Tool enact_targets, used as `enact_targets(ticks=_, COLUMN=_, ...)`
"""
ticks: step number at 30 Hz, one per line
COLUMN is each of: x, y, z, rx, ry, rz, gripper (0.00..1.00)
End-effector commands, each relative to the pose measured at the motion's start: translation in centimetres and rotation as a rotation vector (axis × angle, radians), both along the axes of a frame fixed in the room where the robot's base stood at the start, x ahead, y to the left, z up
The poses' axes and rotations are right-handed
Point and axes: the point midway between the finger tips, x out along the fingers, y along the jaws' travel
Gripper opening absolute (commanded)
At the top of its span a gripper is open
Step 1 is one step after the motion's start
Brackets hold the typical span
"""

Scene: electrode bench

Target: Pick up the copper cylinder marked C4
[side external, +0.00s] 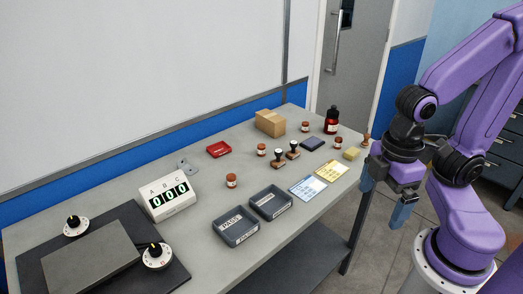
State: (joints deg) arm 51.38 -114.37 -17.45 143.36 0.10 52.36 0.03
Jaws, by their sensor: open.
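Several small copper-coloured cylinders with pale labels stand upright on the grey table: one near the number display (231,181), one further back (262,150), one near the cardboard box (305,127) and one at the right (338,142). Their markings are too small to read, so I cannot tell which is C4. My gripper (384,198) is open and empty, with its blue-grey fingers pointing down. In the picture it is just right of the table's right edge, apart from every cylinder.
Two grey trays (232,240) (271,215) with labels lie near the front edge. Blue and yellow cards (307,188) (331,170), two stamps (280,157) (293,150), a dark bottle (332,120) and a cardboard box (270,122) crowd the far half. A dial panel (75,221) fills the left.

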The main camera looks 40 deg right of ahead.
Motion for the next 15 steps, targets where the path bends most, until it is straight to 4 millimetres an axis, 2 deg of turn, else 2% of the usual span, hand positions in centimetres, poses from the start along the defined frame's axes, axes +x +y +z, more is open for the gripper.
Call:
enact_targets(ticks=1, x=0.00, y=0.00, z=0.00, rx=0.000, ry=0.000, rz=0.000, gripper=1.00)
enact_targets(ticks=4, x=0.00, y=0.00, z=0.00, rx=0.000, ry=0.000, rz=0.000, gripper=0.67)
enact_targets(ticks=5, x=0.00, y=0.00, z=0.00, rx=0.000, ry=0.000, rz=0.000, gripper=0.61)
enact_targets(ticks=15, x=0.52, y=0.17, z=0.00, rx=-0.013, ry=-0.005, rz=0.007, gripper=0.61)
